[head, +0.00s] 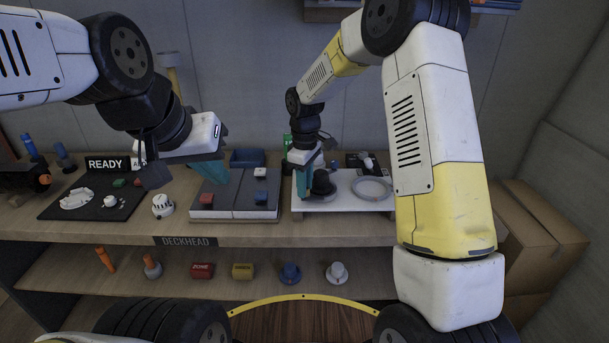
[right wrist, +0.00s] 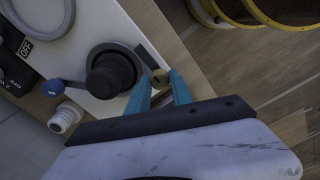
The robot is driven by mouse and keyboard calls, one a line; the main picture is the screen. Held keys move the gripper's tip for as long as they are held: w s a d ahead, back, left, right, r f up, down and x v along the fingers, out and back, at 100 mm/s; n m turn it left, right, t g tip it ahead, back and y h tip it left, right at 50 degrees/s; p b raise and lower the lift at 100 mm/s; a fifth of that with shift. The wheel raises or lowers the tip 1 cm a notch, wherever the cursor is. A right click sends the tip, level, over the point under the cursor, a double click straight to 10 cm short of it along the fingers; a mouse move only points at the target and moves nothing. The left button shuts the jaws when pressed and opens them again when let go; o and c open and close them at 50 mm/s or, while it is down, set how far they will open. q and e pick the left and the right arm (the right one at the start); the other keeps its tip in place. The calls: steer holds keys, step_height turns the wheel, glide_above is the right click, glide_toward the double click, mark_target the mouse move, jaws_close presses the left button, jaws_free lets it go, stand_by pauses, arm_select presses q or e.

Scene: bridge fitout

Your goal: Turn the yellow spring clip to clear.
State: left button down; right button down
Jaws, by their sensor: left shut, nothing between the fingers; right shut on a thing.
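In the head view, my right gripper (head: 303,184) points down beside a black domed fitting (head: 322,184) on the board, and the clip is hidden there. The dome (right wrist: 110,72) stands just left of the fingers in the wrist view. My left gripper (head: 211,174) is shut and empty above the dark two-part panel.
A pale ring (head: 371,188) lies on the board's right side. The dark panel (head: 232,201) with small blue, red and white pieces is to the left. A white knob (head: 162,205) and a black tray (head: 82,203) stand further left. The lower shelf holds several small parts.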

stand_by(0.5)
steer(key=c, duration=1.1)
jaws_free()
steer(key=shift+c, duration=0.2)
steer(key=shift+r, duration=3.95)
